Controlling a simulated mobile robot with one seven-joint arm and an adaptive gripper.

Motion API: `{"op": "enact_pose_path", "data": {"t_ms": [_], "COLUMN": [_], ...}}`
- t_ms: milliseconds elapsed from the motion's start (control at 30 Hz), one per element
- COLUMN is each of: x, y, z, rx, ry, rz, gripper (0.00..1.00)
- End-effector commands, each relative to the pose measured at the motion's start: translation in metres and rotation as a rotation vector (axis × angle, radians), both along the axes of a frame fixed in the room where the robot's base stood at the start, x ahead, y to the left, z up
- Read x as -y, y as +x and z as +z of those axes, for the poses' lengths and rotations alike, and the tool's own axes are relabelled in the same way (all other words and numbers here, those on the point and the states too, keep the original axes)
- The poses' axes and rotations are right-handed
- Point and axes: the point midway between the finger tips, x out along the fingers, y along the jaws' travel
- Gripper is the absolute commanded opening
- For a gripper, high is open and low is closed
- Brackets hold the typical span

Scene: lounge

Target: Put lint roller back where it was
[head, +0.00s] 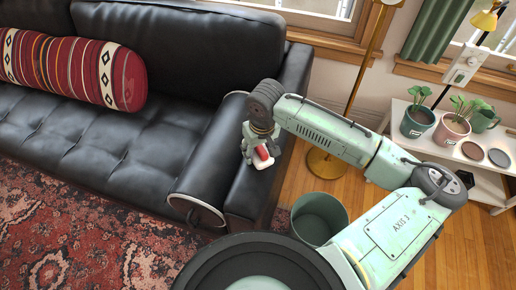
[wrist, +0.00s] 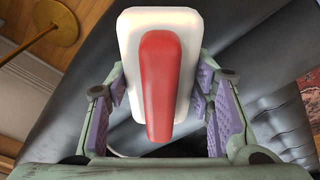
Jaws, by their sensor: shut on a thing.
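The lint roller (head: 263,154) has a white body and a red handle. It is at the sofa's right armrest in the head view. In the wrist view the lint roller (wrist: 160,75) fills the middle, its red handle toward the camera. My gripper (head: 259,157) points down over the armrest. Its purple finger pads (wrist: 162,110) are on both sides of the white body, shut on it. I cannot tell whether the lint roller touches the armrest.
The black leather sofa (head: 130,140) carries a striped red bolster (head: 70,70). A grey-green bin (head: 319,216) stands on the wood floor beside it. A brass lamp base (head: 326,164) is behind. A white shelf (head: 464,152) with potted plants (head: 418,121) and coasters is at right.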

Motion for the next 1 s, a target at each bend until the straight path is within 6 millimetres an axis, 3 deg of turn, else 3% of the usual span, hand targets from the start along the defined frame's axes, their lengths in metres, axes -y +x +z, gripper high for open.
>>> {"op": "enact_pose_path", "data": {"t_ms": [33, 67, 333, 767, 1000], "x": [0.000, 0.000, 0.000, 0.000, 0.003], "y": [0.000, 0.000, 0.000, 0.000, -0.006], "z": [-0.003, -0.003, -0.002, 0.006, 0.049], "rx": [-0.001, 0.000, 0.000, 0.001, 0.003], "ry": [0.001, 0.000, 0.000, 0.000, 0.000], "rz": [-0.001, -0.001, 0.000, 0.000, 0.000], "gripper": [0.22, 0.49, 0.67, 0.68, 0.68]}}
